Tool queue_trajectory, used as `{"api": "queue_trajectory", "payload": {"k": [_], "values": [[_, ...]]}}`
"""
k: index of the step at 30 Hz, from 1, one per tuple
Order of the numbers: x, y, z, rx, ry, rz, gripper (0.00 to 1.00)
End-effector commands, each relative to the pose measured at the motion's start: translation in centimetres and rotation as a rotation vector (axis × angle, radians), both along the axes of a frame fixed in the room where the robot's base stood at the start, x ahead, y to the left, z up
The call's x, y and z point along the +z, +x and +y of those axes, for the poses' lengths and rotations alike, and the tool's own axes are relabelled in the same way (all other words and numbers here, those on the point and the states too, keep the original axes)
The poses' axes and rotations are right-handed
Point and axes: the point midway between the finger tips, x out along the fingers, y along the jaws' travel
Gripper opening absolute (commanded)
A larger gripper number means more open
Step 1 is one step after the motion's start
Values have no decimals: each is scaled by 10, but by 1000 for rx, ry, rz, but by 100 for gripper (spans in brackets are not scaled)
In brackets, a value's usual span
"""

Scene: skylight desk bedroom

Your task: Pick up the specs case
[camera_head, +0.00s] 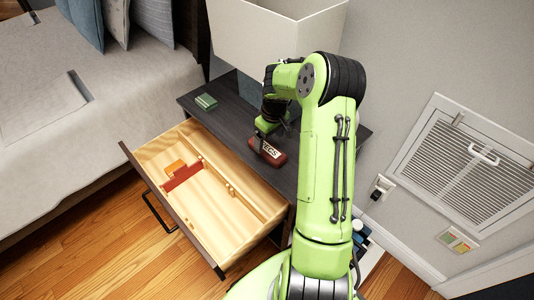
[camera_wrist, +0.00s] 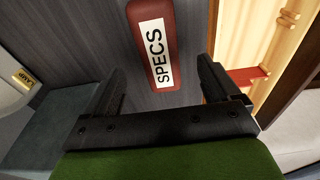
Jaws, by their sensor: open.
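The specs case (camera_head: 267,152) is a dark red, rounded case with a white label, lying on the dark nightstand top near its front edge, behind the open drawer. In the wrist view the case (camera_wrist: 145,15) lies ahead of my gripper, with its label reading SPECS. My gripper (camera_wrist: 160,74) is open and empty, its two fingers spread to either side of the case's near end. The case appears to lie beyond the fingertips. In the head view my gripper (camera_head: 261,133) hangs just above the case, and my arm hides part of it.
The wooden drawer (camera_head: 225,238) is pulled out, holding a red item (camera_head: 183,177) and an orange item (camera_head: 175,166). A green box (camera_head: 206,102) sits at the nightstand's left. A large lampshade (camera_head: 240,35) overhangs the back. The bed (camera_head: 60,130) stands left; the wall is right.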

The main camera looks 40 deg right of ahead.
Motion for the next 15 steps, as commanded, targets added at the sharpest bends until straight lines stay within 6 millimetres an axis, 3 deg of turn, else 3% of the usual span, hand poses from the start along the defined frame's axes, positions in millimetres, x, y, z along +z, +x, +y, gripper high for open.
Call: {"api": "queue_trajectory", "payload": {"k": [7, 15], "values": [[-46, 10, 0, -2, 2, 2, 89], [-49, 11, 0, -1, 0, 0, 89]]}}
